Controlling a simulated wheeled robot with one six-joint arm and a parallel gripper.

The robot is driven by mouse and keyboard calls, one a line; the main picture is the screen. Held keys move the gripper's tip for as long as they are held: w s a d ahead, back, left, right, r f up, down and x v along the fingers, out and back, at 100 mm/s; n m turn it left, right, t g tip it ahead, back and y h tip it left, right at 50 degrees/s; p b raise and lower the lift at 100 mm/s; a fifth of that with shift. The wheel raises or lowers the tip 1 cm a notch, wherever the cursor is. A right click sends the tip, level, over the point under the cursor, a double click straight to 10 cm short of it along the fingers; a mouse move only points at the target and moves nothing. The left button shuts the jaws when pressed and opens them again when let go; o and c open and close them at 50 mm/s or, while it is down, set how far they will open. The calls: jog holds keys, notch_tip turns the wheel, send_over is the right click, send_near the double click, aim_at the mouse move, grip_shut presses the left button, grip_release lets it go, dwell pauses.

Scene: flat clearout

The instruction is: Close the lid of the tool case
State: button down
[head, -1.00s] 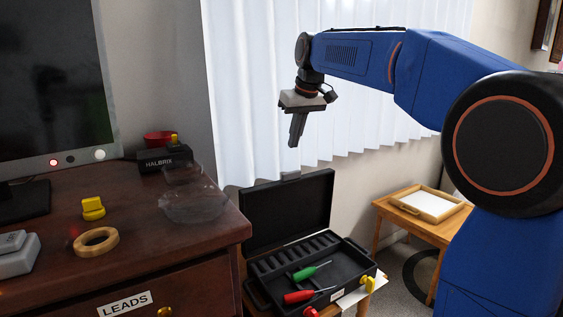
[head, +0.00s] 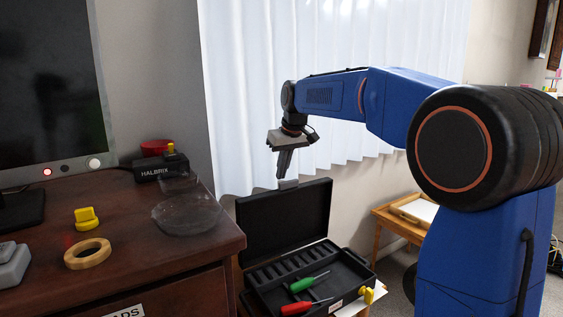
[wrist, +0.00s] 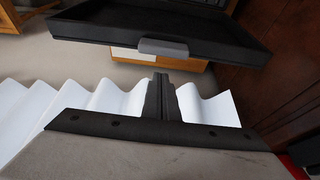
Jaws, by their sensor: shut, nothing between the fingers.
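The black tool case (head: 262,274) stands open beside the dresser, with its lid (head: 310,212) raised upright at the back. A green screwdriver (head: 303,285) and a red screwdriver (head: 296,308) lie in its tray. Yellow latches show at its front. My gripper (head: 283,176) is shut and empty, pointing down just above the lid's top edge. In the wrist view the shut fingers (wrist: 160,97) are close to the grey tab (wrist: 163,47) on the lid's edge. I cannot tell whether they touch it.
A dark wooden dresser (head: 190,253) on the left holds a monitor, a tape ring (head: 88,254), a clear dish and a black box. White curtains (head: 250,100) hang behind the case. A small wooden table (head: 385,222) with a tray stands at the right.

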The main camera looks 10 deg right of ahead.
jog(key=shift+s+d, duration=0.2)
jog(key=shift+s, duration=0.5)
jog(key=shift+s+d, duration=0.2)
jog(key=shift+s, duration=0.45)
jog(key=shift+s, duration=0.1)
